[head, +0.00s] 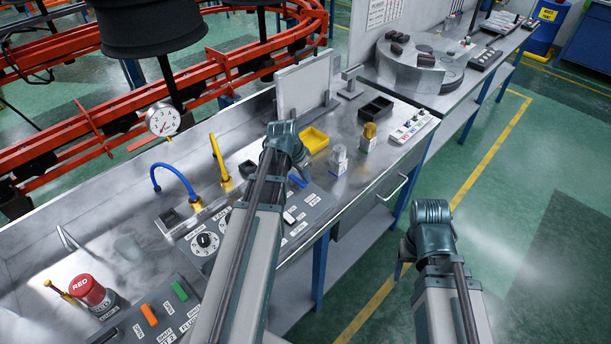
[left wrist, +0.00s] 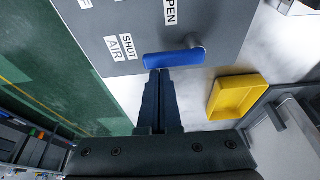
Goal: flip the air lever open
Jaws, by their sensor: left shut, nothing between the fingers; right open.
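The air lever has a blue handle (left wrist: 174,58) on a grey panel (left wrist: 215,15), beside labels reading AIR, SHUT and OPEN. Its handle reaches from the pivot toward the SHUT label. In the head view, part of the blue lever (head: 298,181) shows just below my left gripper (head: 303,163). In the left wrist view, my left gripper (left wrist: 160,76) is shut and empty, its tips right at the handle's near edge; whether they touch it I cannot tell. My right gripper (head: 402,268) is open and empty, over the floor right of the bench.
A yellow tray (head: 314,140) lies near the lever, also in the left wrist view (left wrist: 232,97). A clear jar (head: 338,158) and an amber-topped bottle (head: 369,137) stand behind.

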